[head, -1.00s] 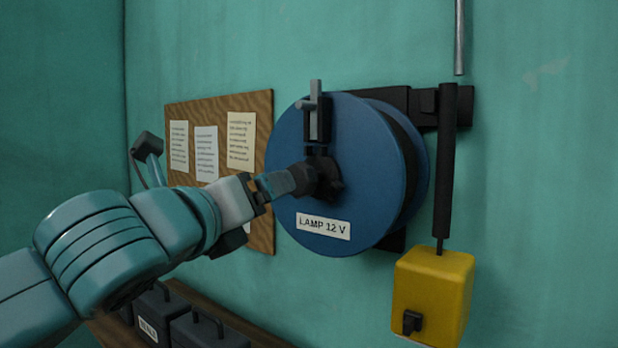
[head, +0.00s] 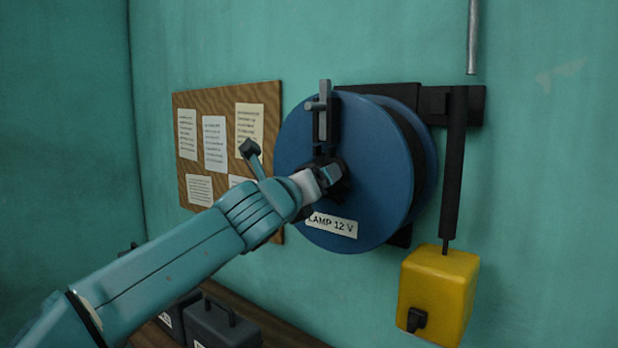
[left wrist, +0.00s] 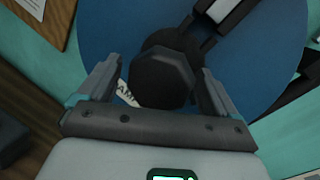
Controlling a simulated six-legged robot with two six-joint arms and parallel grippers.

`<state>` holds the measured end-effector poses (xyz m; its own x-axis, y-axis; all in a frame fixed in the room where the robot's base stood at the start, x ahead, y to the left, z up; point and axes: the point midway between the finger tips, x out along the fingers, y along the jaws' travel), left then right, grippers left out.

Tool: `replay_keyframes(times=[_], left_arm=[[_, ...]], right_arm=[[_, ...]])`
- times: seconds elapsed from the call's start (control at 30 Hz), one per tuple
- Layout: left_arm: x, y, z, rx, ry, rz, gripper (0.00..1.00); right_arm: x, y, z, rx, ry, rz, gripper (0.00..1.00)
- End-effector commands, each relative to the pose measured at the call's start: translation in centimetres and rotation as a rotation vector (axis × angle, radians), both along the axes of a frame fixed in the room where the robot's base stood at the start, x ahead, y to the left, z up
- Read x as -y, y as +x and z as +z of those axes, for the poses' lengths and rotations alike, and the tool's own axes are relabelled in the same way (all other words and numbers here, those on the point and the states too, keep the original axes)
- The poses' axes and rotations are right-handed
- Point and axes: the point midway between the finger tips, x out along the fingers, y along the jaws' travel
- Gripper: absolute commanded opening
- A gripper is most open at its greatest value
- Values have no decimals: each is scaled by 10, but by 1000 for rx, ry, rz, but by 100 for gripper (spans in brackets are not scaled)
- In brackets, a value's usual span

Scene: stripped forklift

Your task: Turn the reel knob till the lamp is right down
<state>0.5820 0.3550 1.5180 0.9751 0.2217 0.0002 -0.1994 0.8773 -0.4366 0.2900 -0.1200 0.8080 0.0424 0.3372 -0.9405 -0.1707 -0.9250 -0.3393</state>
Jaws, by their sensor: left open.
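The blue reel (head: 385,215) is on the wall and bears a "LAMP 12 V" label (head: 334,225). Its dark knob (left wrist: 162,78) sticks out from the hub in the left wrist view. A grey lever with a peg (head: 323,110) points up from the hub. A yellow box (head: 437,295), seemingly the lamp, hangs below a black tube (head: 454,165) on a short cord. My left gripper (head: 318,182) is at the hub. In the left wrist view its open fingers (left wrist: 161,84) stand either side of the knob, with gaps showing. My right gripper is out of view.
A cork board (head: 228,160) with papers is on the wall behind my left arm. Dark cases (head: 222,325) stand on a wooden shelf below. A black bracket (head: 435,104) and a grey pipe (head: 473,35) are at the upper right.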

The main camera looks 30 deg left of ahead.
Motion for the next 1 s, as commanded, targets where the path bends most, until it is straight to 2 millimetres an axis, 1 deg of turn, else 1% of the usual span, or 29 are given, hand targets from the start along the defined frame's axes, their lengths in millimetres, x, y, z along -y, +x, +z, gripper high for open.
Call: replay_keyframes(times=[0.2,0.23,0.27,0.3,0.37,0.4,0.6,0.77,1.0], left_arm=[[0,0,0,0,0,0,92],[0,0,0,0,0,0,86],[0,0,0,0,0,0,76],[0,0,0,0,0,0,63],[0,0,0,0,0,0,43],[0,0,0,0,0,0,39],[0,0,-1,1,8,1,39],[-1,0,-2,4,53,1,39],[-1,0,-3,17,213,3,39]], right_arm=[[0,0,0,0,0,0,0],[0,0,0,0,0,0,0],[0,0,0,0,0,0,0],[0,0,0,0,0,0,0],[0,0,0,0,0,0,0],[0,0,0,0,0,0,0],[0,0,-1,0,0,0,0],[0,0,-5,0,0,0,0],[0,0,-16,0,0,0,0]])
